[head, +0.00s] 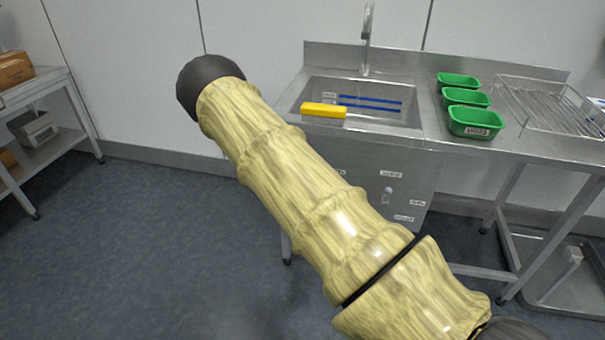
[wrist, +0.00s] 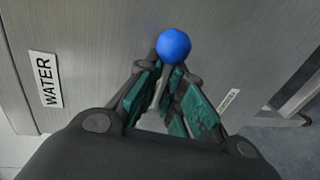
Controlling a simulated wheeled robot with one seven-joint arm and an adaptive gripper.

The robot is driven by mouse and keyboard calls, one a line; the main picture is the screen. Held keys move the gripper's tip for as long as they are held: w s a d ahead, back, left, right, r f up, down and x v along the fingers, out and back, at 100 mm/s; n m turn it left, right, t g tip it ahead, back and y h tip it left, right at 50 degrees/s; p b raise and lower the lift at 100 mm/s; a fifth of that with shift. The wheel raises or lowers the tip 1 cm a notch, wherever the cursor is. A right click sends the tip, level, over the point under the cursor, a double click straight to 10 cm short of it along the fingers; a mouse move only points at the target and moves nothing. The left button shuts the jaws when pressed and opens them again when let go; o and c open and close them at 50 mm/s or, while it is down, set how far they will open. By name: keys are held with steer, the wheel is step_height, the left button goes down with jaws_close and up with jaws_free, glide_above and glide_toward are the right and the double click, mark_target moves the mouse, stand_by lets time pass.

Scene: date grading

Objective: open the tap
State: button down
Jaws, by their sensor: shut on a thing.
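In the wrist view my gripper (wrist: 168,76) is shut on the tap lever, its green-padded fingers either side of the pale stem. The lever's blue ball knob (wrist: 173,46) shows just beyond the fingertips. A label reading WATER (wrist: 45,80) is on the grey metal panel to the left of the gripper. In the head view the steel spout (head: 367,38) rises behind the sink basin (head: 300,98). No water stream can be made out. My arm crosses the head view, and my gripper and the blue knob are hidden there.
A yellow block (head: 323,110) lies at the sink's front edge. Three green trays (head: 474,122) stand to its right, beside a wire rack (head: 545,100). The panel below the sink carries several labels and a small pale fitting (head: 388,196). A shelf unit (head: 45,85) stands left; floor between is clear.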

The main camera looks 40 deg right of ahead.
steer(key=shift+s+d+f, duration=0.2)
steer(key=shift+s+d, duration=0.25)
steer(key=shift+s, duration=0.1)
steer(key=c, duration=1.5)
jaws_free()
steer(key=shift+d, duration=0.1)
steer(key=shift+o, duration=0.7)
steer(key=shift+s+d+r, duration=0.1)
steer(key=shift+d, duration=0.05)
steer(key=shift+w+a+r, duration=0.1)
steer(key=shift+w+a, duration=0.25)
steer(key=shift+a, duration=0.3)
steer(key=v, duration=1.1)
steer(key=shift+s, duration=0.4)
steer(key=shift+a+r, duration=0.1)
